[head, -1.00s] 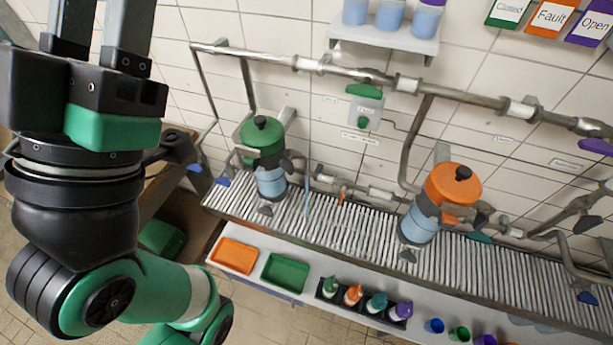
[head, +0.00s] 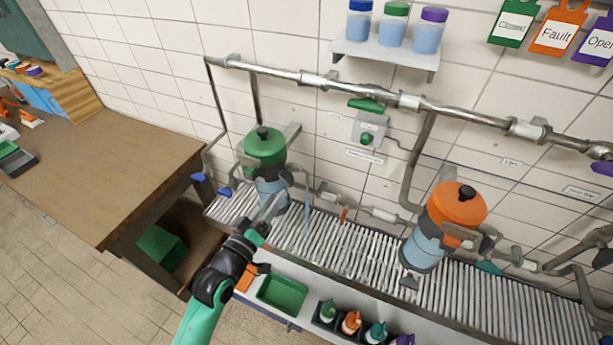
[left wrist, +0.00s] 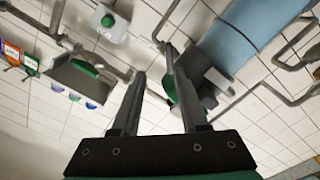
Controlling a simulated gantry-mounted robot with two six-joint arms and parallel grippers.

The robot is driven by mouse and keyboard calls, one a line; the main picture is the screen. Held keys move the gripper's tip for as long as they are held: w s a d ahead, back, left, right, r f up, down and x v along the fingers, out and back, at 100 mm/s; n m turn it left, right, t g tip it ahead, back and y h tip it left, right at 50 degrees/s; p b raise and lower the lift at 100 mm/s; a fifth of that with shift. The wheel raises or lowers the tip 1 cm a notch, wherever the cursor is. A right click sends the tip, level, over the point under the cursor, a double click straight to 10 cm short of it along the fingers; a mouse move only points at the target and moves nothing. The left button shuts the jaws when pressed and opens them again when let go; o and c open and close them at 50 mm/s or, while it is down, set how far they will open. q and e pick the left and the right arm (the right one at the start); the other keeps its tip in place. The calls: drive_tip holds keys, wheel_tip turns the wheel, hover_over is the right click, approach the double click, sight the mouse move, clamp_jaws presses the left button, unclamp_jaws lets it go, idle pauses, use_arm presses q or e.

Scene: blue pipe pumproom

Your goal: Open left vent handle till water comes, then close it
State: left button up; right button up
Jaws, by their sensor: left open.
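The left pump (head: 264,150) has a green cap, a black knob and a blue body, and stands on the slatted grating. Two blue lever handles (head: 198,177) (head: 225,192) sit on pipework to its left. I cannot tell which part is the left vent handle. In the left wrist view the open fingers (left wrist: 155,65) point up toward pipework. A dark fitting with a green part (left wrist: 171,88) shows beside the right finger; contact is unclear. My right gripper is out of view.
An orange-capped pump (head: 455,210) stands to the right. A thin light-blue vertical strip (head: 307,205) shows between the pumps; I cannot tell whether it is water. A grey box with a green button (head: 369,130) is on the wall. A green tray (head: 283,293) and several bottles are in front.

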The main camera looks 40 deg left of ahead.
sight(289, 172)
use_arm(q)
drive_tip(key=shift+y, duration=0.3)
drive_tip(key=x, duration=0.3)
drive_tip(key=b+x, duration=0.1)
drive_tip(key=x, duration=0.3)
drive_tip(key=a+f+b+x, duration=0.1)
drive_tip(key=x, duration=0.3)
drive_tip(key=shift+a, duration=0.15)
clamp_jaws()
